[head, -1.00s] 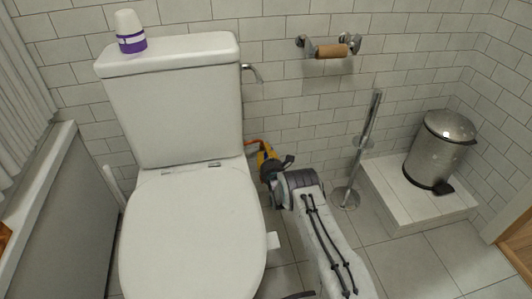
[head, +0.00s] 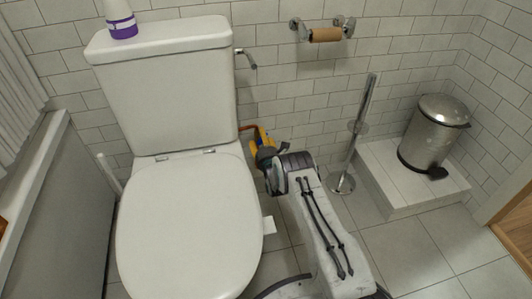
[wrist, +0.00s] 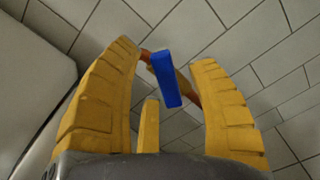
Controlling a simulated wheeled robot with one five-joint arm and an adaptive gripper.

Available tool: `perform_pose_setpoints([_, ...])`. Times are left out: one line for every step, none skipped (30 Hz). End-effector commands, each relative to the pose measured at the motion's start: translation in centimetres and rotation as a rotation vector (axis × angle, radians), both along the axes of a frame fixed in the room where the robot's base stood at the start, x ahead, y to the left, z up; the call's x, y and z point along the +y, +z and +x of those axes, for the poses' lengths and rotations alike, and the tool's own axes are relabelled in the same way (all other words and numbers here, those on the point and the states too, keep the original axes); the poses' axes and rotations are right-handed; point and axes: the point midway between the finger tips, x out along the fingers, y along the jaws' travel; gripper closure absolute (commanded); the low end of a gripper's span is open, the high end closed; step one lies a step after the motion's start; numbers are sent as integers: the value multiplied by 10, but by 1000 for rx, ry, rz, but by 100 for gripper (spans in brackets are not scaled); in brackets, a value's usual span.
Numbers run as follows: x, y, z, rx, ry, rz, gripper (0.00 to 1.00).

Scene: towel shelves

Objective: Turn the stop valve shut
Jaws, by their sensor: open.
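The stop valve shows in the wrist view as a blue lever handle (wrist: 166,80) on a copper pipe (wrist: 193,95) by the tiled wall. The handle lies between the tips of my open gripper (wrist: 165,75), with a gap to both yellow fingers, nearer the left one. I cannot tell how far beyond the tips it is. In the head view my gripper (head: 262,150) is beside the toilet tank's lower right. The copper pipe (head: 248,127) shows there just left of it. The blue handle is hidden in the head view by the gripper and arm.
The toilet (head: 190,220) stands close on the left of my arm. A chrome stand (head: 359,130) is to the right. A tiled step (head: 405,190) carries a steel pedal bin (head: 433,132). A paper roll holder (head: 325,35) is on the wall above.

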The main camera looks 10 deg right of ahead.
Motion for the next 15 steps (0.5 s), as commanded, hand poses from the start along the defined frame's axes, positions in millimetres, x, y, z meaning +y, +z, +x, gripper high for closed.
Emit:
perform_pose_setpoints([0, 0, -4, 1, 0, 0, 47])
perform_pose_setpoints([0, 0, -6, 2, 0, 0, 47])
perform_pose_setpoints([0, 0, -10, 2, 0, 0, 47])
perform_pose_setpoints([0, 0, -14, 4, 0, 0, 47])
perform_pose_setpoints([0, 0, -17, 2, 0, 0, 47])
perform_pose_setpoints([0, 0, -22, 3, 1, 0, 47])
perform_pose_setpoints([0, 0, -26, 3, 1, 0, 47])
perform_pose_setpoints([0, -1, -30, 4, 0, 0, 47])
perform_pose_setpoints([1, -1, -35, 3, 1, 0, 47])
perform_pose_setpoints([1, 0, -39, 4, 0, 0, 47])
perform_pose_setpoints([1, 0, -43, 3, 1, 0, 47])
perform_pose_setpoints([1, -1, -49, 3, 1, 0, 47])
perform_pose_setpoints([1, -1, -53, 3, 1, 0, 47])
perform_pose_setpoints([1, -1, -57, 4, 0, 0, 47])
perform_pose_setpoints([1, -1, -62, 4, 0, 0, 47])
